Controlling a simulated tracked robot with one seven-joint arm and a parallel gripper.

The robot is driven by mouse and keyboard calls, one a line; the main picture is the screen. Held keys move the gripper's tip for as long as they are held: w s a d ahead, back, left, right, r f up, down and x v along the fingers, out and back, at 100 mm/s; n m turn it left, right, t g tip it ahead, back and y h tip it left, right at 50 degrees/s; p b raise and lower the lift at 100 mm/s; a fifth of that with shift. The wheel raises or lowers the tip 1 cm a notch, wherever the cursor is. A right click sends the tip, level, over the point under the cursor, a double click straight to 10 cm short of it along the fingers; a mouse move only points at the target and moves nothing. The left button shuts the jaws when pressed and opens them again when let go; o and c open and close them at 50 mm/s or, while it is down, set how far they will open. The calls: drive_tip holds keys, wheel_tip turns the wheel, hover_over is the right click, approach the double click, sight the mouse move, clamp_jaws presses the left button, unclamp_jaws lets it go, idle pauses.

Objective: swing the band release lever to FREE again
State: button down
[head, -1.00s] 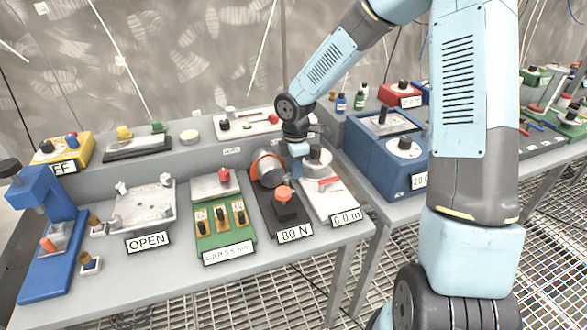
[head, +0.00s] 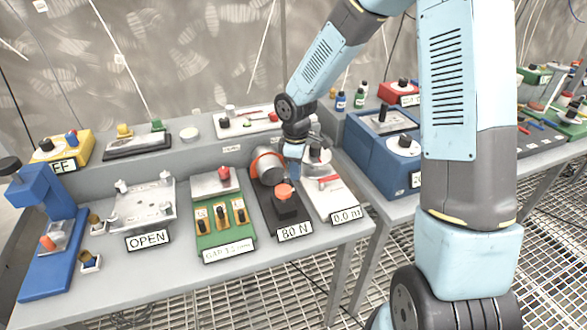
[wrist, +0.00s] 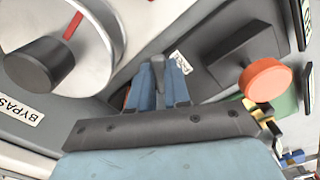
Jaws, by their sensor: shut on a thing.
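The black-based unit with the 80 N plate (head: 294,232) stands at the front right of the near bench. It carries a grey drum with an orange band (head: 268,166) and an orange-red knob (head: 284,191). My gripper (head: 294,152) is down between the drum and the white-plate unit to the right. In the wrist view my gripper (wrist: 158,88) is shut on a small grey piece, seemingly the band release lever (wrist: 157,61), mostly hidden by the fingers. A white label (wrist: 180,61) lies close by, its lettering partly hidden. The lever's exact setting cannot be read.
The white unit with a 0.0 plate (head: 345,216) is close on the right; its round dial and dark knob (wrist: 40,66) crowd the wrist view's left. The orange-red knob (wrist: 265,80) is close on the other side. A green switch box (head: 221,216) stands left.

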drive_tip(key=m, duration=0.2)
drive_tip(key=s+m, duration=0.1)
drive_tip(key=m, duration=0.2)
drive_tip(key=shift+s+a+m, duration=0.2)
drive_tip(key=shift+m, duration=0.1)
drive_tip(key=m, duration=0.2)
drive_tip(key=a+m, duration=0.1)
drive_tip(key=m, duration=0.3)
drive_tip(key=shift+s+a+f, duration=0.1)
drive_tip(key=shift+s+a, duration=0.05)
drive_tip(key=shift+s, duration=0.25)
drive_tip(key=c, duration=1.1)
unclamp_jaws()
drive_tip(key=shift+a, duration=0.1)
drive_tip(key=shift+w+r, duration=0.1)
drive_tip(key=shift+r, duration=0.25)
wheel_tip(320, 180, up, 13)
drive_tip(key=shift+r, duration=0.1)
